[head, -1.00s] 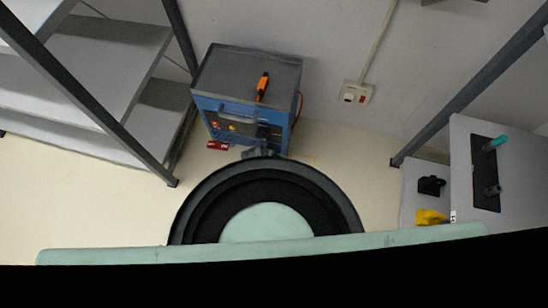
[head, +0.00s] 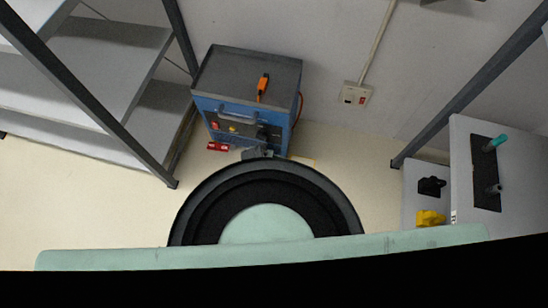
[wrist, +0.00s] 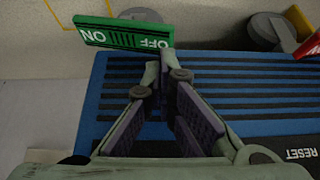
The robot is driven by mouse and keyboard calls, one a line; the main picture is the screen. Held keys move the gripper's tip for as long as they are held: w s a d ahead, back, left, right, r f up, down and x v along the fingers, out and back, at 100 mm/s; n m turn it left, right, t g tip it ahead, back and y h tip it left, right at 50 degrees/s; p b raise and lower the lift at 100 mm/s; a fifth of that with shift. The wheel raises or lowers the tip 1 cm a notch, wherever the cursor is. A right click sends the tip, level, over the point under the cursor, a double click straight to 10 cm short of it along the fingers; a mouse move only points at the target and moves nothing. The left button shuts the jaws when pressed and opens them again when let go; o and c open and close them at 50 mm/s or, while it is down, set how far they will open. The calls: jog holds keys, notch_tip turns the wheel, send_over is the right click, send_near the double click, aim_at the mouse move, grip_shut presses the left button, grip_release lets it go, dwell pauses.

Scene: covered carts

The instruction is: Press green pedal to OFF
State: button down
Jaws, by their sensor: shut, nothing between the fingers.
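The green pedal (wrist: 124,32) shows upside down at the top of the wrist view, with ON on its left part and OFF on its right end. It sits tilted, its right end lower in the picture. My gripper (wrist: 163,66) has its fingertips together and empty, just below the OFF end in the picture; I cannot tell whether they touch it. The blue cart (head: 278,112) stands against the wall in the head view, with my gripper low at its front. The green pedal is hidden there.
A red part with white marking (head: 218,147) lies low at the cart's front left. A slotted blue panel (wrist: 262,105) marked RESET lies under my fingers. Grey shelves (head: 120,70) stand left; a grey unit with a teal handle (head: 497,142) stands right.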

jog(key=shift+s+d+f+b, duration=0.15)
jog(key=shift+s+f+b, duration=0.1)
jog(key=shift+f, duration=0.45)
jog(key=shift+s+d+f+b, duration=0.1)
jog(key=shift+f+b, duration=0.15)
jog(key=shift+f, duration=0.45)
jog(key=shift+w+f+b, duration=0.15)
jog(key=shift+f+b, duration=0.6)
jog(key=shift+b, duration=0.3)
dwell(0.3)
jog(key=r+p, duration=0.2)
jog(key=shift+s+p, duration=0.2)
jog(key=shift+p, duration=0.15)
jog(key=r+p, duration=0.2)
jog(key=p, duration=0.1)
jog(key=shift+w+d+r, duration=0.1)
jog(key=shift+d+r, duration=0.1)
jog(key=shift+r, duration=0.05)
jog(key=shift+w+a+r+p, duration=0.1)
jog(key=shift+a+r+p, duration=0.05)
jog(key=shift+r+p, duration=0.45)
jog(key=shift+a, duration=0.1)
jog(key=shift+a+r, duration=0.1)
jog(key=shift+r, duration=0.05)
